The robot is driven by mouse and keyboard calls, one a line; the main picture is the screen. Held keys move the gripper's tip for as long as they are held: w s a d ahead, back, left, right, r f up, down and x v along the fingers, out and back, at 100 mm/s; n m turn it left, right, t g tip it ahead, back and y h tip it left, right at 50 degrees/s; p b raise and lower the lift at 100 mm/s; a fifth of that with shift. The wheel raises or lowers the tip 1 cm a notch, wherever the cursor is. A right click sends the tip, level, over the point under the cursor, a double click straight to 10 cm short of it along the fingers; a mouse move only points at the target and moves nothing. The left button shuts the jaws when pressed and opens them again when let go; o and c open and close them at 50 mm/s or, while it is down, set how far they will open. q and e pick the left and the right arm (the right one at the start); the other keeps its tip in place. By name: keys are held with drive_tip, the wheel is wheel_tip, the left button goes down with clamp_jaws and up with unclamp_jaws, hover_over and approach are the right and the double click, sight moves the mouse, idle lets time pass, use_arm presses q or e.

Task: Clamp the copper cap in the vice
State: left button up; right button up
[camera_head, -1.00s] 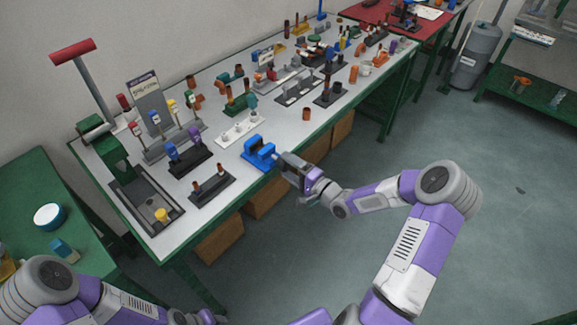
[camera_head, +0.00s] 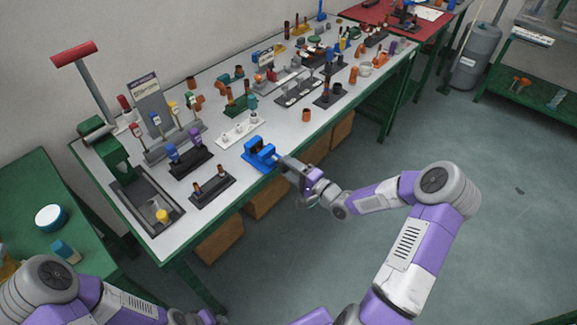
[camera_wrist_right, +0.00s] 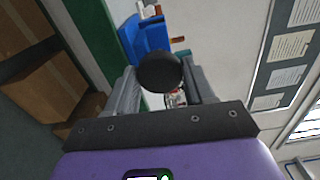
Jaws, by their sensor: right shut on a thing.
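The blue vice (camera_head: 260,153) sits at the front edge of the white table top; its blue body also shows ahead in the right wrist view (camera_wrist_right: 146,42). My right gripper (camera_head: 282,163) reaches it from the front right. In the right wrist view, its fingers (camera_wrist_right: 160,88) are shut on a round black knob (camera_wrist_right: 158,72) at the vice's near end. A small copper-coloured cap-like piece (camera_head: 306,115) stands on the table behind and right of the vice. I cannot tell whether anything is between the vice jaws. My left gripper is outside the picture.
The table's green front edge (camera_head: 217,211) runs just below the vice. A dark stand with two copper pieces (camera_head: 211,191) is left of it, and a white holder (camera_head: 239,130) is behind. Free floor lies to the right.

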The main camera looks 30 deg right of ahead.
drive_tip(key=shift+m+p, duration=0.9)
drive_tip(key=shift+p, duration=0.1)
drive_tip(key=shift+m+p, duration=0.3)
drive_tip(key=shift+m, duration=0.1)
drive_tip(key=shift+m+p, duration=0.95)
drive_tip(key=shift+m, duration=0.25)
drive_tip(key=o, duration=1.1)
drive_tip(key=shift+c, duration=0.2)
